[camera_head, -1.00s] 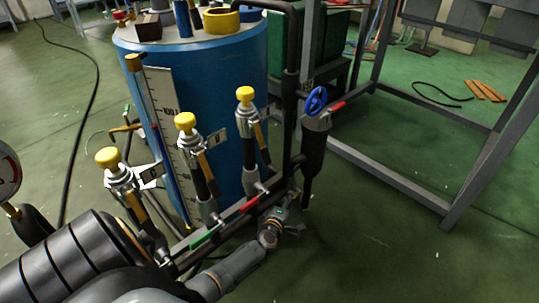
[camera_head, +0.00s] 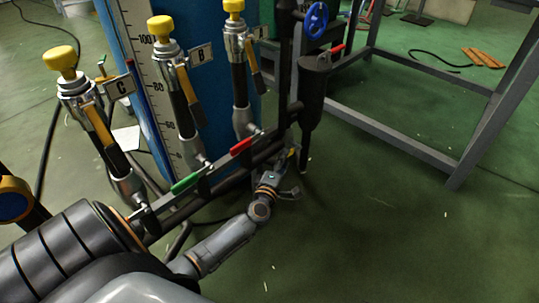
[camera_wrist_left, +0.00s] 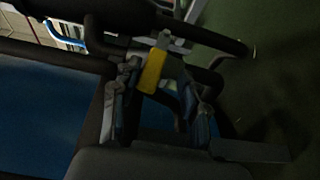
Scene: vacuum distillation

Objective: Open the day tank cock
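My left gripper (camera_head: 286,188) is beside the dark pipe run, low in front of the blue tank (camera_head: 205,30). In the left wrist view its fingers (camera_wrist_left: 160,88) stand apart, with a yellow lever (camera_wrist_left: 153,70) between or just ahead of them. Contact cannot be told in the dark picture. A small yellow part (camera_head: 291,153) shows by the gripper in the head view, partly hidden. A red lever (camera_head: 241,146) and a green lever (camera_head: 187,183) lie along the pipe. No label shows which one is the day tank cock. My right gripper is not in view.
Yellow-capped fittings tagged C (camera_head: 122,89), B (camera_head: 200,54) and A (camera_head: 262,32) rise from the pipe. A black vertical vessel (camera_head: 313,88) has a blue handwheel (camera_head: 315,18) and red lever (camera_head: 337,49). A grey frame (camera_head: 400,147) stands right. Floor at lower right is clear.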

